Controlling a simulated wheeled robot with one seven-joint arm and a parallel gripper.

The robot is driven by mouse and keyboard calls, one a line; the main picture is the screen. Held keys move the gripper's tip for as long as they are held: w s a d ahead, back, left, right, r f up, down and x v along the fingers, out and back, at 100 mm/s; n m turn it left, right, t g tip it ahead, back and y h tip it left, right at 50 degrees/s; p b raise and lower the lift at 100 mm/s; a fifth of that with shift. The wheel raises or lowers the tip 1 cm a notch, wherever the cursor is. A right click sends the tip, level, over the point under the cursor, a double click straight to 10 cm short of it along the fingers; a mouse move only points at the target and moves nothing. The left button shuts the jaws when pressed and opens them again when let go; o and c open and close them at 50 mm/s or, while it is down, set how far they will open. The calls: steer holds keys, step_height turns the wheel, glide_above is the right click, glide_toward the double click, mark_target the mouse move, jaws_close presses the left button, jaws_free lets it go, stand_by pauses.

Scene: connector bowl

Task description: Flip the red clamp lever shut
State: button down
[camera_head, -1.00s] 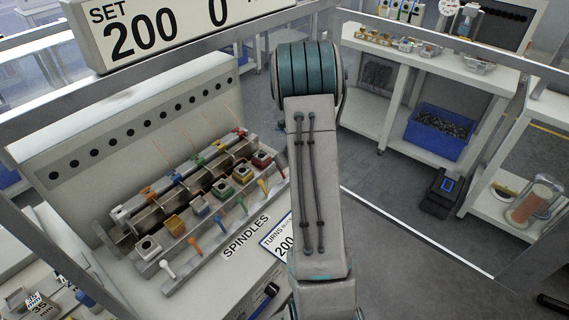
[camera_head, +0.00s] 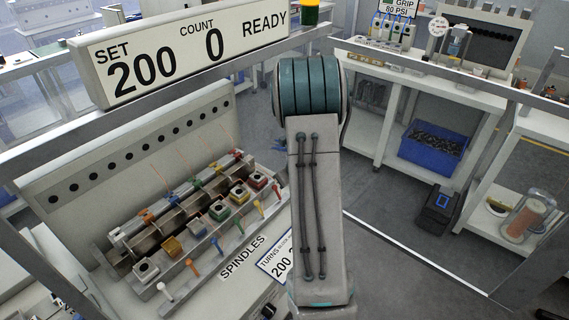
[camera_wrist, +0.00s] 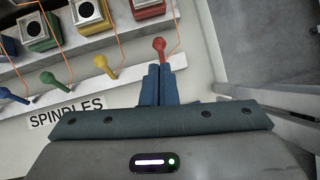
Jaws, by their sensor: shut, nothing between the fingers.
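The red clamp lever (camera_wrist: 159,45) has a ball end and a short stem. In the wrist view its stem runs down to my fingertips. It also shows in the head view (camera_head: 277,190) at the right end of the lever row, left of my arm. My gripper (camera_wrist: 159,72) is shut and empty, its blue fingers together at the lever's stem; I cannot tell whether they touch it. The fingertips partly hide the lever's foot. A red block (camera_wrist: 148,8) sits behind the lever. My gripper is not visible in the head view.
Yellow (camera_wrist: 101,61), green (camera_wrist: 48,78) and blue (camera_wrist: 8,94) levers stand left of the red one. Thin orange wires rise near the blocks. A SPINDLES label (camera_wrist: 66,112) lies on the bench. Open floor (camera_wrist: 255,40) shows at the right.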

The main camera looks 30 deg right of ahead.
step_height(320, 180, up, 10)
steer(key=s+a+p, duration=0.1)
steer(key=shift+a, duration=0.15)
steer(key=shift+s+r, duration=0.1)
stand_by(0.4)
steer(key=s+a+r+n+g+y+b, duration=0.1)
steer(key=s+a+r+n, duration=0.35)
steer(key=a+n, duration=0.45)
steer(key=s+a+r+n+g+y+b, duration=0.1)
steer(key=s+a+r+n, duration=0.35)
steer(key=a+n, duration=0.35)
steer(key=s+a+r+n+h+b, duration=0.1)
steer(key=s+a+n, duration=0.4)
steer(key=s+n, duration=1.1)
steer(key=shift+a+n+g+h, duration=0.15)
steer(key=shift+n+g+h, duration=0.25)
steer(key=shift+n+h, duration=0.3)
steer(key=shift+a+r, duration=0.1)
steer(key=shift+a, duration=0.05)
